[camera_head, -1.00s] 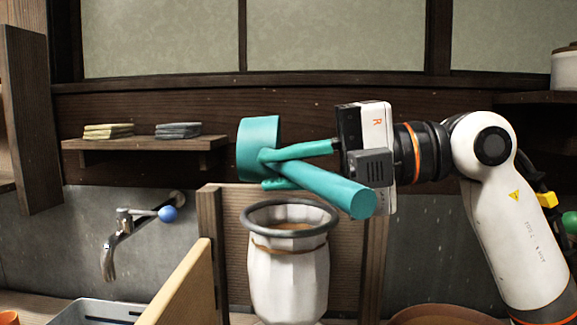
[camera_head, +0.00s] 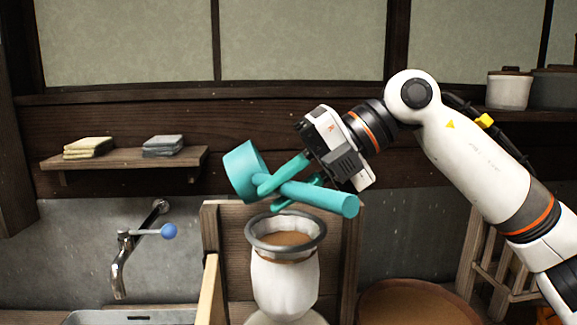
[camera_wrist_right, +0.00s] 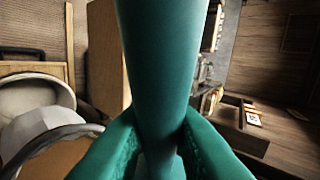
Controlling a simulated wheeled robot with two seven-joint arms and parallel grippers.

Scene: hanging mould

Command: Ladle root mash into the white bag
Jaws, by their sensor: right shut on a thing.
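The teal ladle (camera_head: 335,201) is held in the air above the white bag, its cup (camera_head: 241,173) tilted at the upper left. I cannot see into the cup. My right gripper (camera_head: 272,194) is shut on the ladle's handle. In the right wrist view the handle (camera_wrist_right: 160,60) runs between the two teal fingers. The white bag (camera_head: 285,289) hangs upright below, its mouth held open by a grey ring (camera_head: 318,238). Brown mash (camera_head: 287,239) shows inside the mouth. The bag's ring also shows at the lower left of the right wrist view (camera_wrist_right: 40,142). My left gripper is out of view.
A wooden frame (camera_head: 344,258) stands close behind the bag, with a board (camera_head: 211,290) to its left. A brown round tub (camera_head: 415,302) is at the lower right. A tap (camera_head: 120,262) and sink are at left. A shelf (camera_head: 125,158) holds folded cloths.

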